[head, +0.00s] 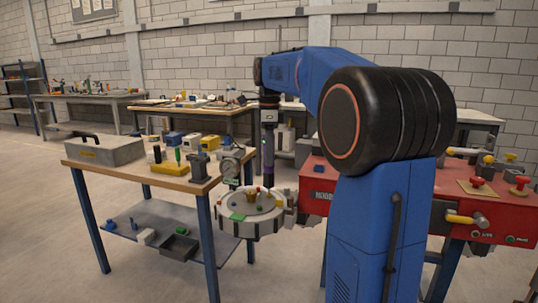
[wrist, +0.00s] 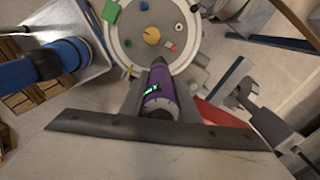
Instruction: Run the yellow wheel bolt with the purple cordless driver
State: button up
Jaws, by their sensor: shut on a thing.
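My gripper (head: 268,128) is shut on the purple cordless driver (head: 267,152), which hangs upright with its lower end just above the round white bed (head: 255,226). In the wrist view the purple driver (wrist: 158,97) sits between the two dark fingers, a small green display on its side. A yellow round piece (wrist: 152,36) lies near the middle of the bed, ahead of the driver's tip; it may be the yellow wheel bolt. In the head view yellow pieces (head: 251,196) stand on the bed, left of the driver. I cannot tell whether the tip touches anything.
The bed also carries a green block (wrist: 110,11) and a small red piece (wrist: 170,46). A wooden-topped bench (head: 130,170) with a grey case (head: 104,151) and tools stands left. A red cabinet (head: 330,195) with valves and knobs stands right, close to the bed.

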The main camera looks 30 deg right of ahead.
jog(key=shift+f, duration=0.45)
dwell(1.0)
